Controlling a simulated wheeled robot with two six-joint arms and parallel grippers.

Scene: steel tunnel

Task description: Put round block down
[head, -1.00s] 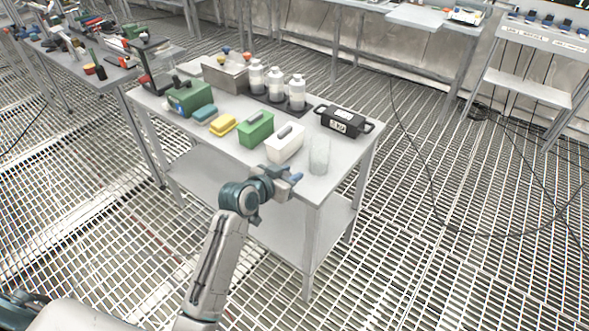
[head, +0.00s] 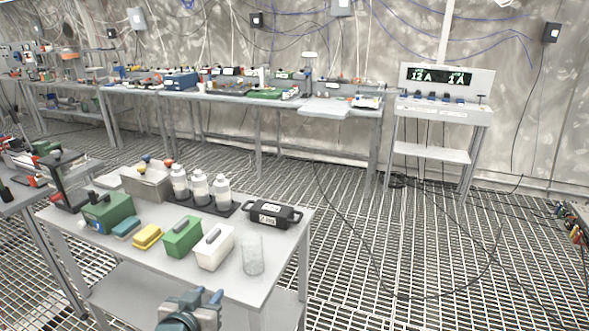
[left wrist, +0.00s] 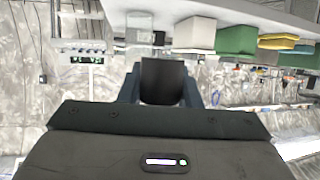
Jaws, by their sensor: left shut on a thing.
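My left gripper (head: 207,298) is at the front edge of the near grey table (head: 238,286), in front of the white box. In the left wrist view its two blue-grey fingers (left wrist: 163,88) are shut on a dark block (left wrist: 163,78). I take this to be the round block, though its round shape cannot be made out there. My right gripper is not in view.
A clear glass (head: 252,255), white box (head: 215,247), green box (head: 183,237) and yellow block (head: 148,237) line the table's front part. A black handled case (head: 272,214) and white bottles (head: 200,188) stand behind. The front right corner is bare.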

